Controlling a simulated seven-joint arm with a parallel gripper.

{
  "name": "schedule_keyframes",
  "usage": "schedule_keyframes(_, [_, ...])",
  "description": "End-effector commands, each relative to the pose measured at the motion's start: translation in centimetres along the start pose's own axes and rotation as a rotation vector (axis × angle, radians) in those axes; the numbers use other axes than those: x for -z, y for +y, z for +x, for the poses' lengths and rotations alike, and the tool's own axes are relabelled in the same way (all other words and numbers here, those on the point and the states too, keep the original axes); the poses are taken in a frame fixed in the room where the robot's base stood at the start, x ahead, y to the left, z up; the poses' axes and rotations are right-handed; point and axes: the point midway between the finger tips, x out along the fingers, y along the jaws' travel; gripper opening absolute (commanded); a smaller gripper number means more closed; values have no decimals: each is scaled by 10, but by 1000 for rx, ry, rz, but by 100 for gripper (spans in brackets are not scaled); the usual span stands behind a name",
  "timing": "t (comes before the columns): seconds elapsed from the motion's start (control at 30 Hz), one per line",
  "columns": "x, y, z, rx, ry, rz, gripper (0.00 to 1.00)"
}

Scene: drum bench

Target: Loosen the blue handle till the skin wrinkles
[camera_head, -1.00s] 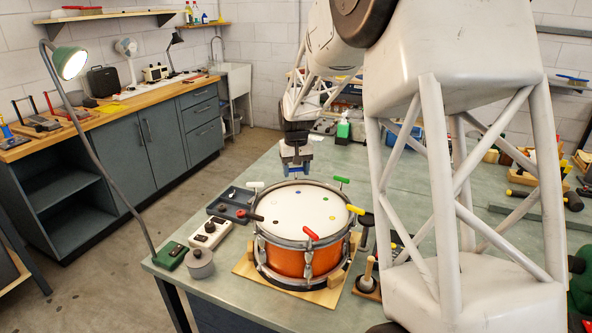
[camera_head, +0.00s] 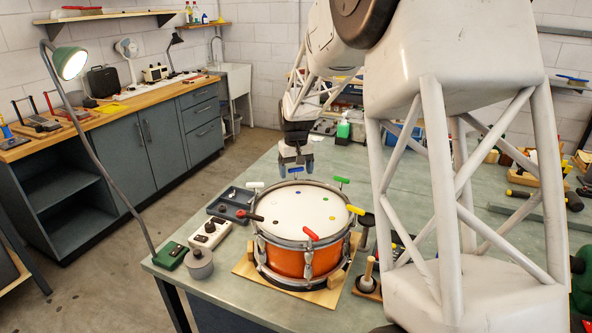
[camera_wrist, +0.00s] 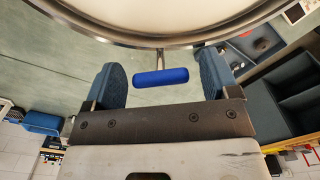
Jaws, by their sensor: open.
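The orange drum (camera_head: 290,262) stands on the bench with a pale skin (camera_head: 300,212) that looks smooth, marked with coloured dots. The blue handle (camera_wrist: 161,77) is a short bar on a metal stem at the drum's rim. In the wrist view it lies crosswise between the two blue fingers of my gripper (camera_wrist: 162,72), with a gap on each side. My gripper (camera_head: 297,165) is open at the drum's far edge in the head view. The blue handle is small and hard to tell from the fingers there.
Other handles ring the drum: red (camera_head: 311,234), yellow (camera_head: 355,209), green (camera_head: 341,180), white (camera_head: 256,184) and black (camera_head: 254,216). A dark tray (camera_head: 228,206) and a white box with knobs (camera_head: 209,234) stand left of it. A wooden stand (camera_head: 368,280) is at right.

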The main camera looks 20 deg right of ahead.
Motion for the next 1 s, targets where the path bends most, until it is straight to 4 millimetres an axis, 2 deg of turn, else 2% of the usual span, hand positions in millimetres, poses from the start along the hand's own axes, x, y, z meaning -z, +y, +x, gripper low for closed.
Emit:
schedule_keyframes(0.17, [0,0,-1,0,0,0,81])
schedule_keyframes(0.37, [0,0,-12,0,0,0,81])
schedule_keyframes(0.8, [0,0,-64,0,2,0,81])
schedule_keyframes(1.0, [0,0,-76,0,0,0,81])
